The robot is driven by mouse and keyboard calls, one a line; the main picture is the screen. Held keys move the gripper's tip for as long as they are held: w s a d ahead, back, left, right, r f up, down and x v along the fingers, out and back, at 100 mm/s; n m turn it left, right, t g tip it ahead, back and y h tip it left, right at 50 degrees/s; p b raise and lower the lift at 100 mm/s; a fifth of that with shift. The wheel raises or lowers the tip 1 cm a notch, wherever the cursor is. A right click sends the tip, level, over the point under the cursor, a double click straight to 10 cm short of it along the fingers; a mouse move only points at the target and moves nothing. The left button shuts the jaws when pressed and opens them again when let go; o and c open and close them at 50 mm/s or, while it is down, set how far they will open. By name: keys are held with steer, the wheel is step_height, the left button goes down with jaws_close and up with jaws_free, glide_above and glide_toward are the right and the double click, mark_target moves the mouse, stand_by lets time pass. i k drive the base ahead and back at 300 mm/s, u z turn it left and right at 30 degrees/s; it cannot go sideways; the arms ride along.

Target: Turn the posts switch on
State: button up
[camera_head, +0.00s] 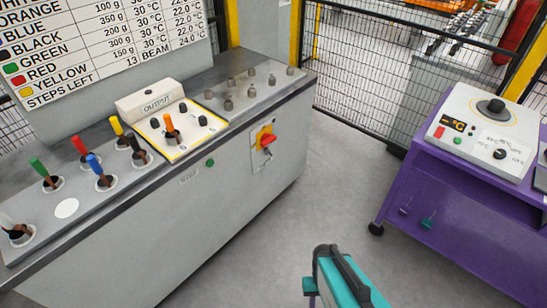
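No label reading "posts" can be made out. A red-handled rotary switch on a yellow plate (266,139) sits on the front face of the grey console (140,240), below a raised panel with several short grey posts (250,92). Its handle is tilted; I cannot tell its on or off position. A teal and dark part, apparently of my arm, rises from the bottom edge, well apart from the switch. No gripper fingertips can be made out.
The console top holds coloured levers (95,163) and a white OUTPUT box (150,101). A green button (210,162) is on its front. A purple cart (440,215) with a white dial unit (485,130) stands right. Grey floor (300,210) between is clear; mesh fence (360,80) behind.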

mark_target(267, 139)
steer(key=z, duration=0.25)
steer(key=k, duration=0.4)
steer(key=u, duration=1.3)
steer(key=i, duration=1.35)
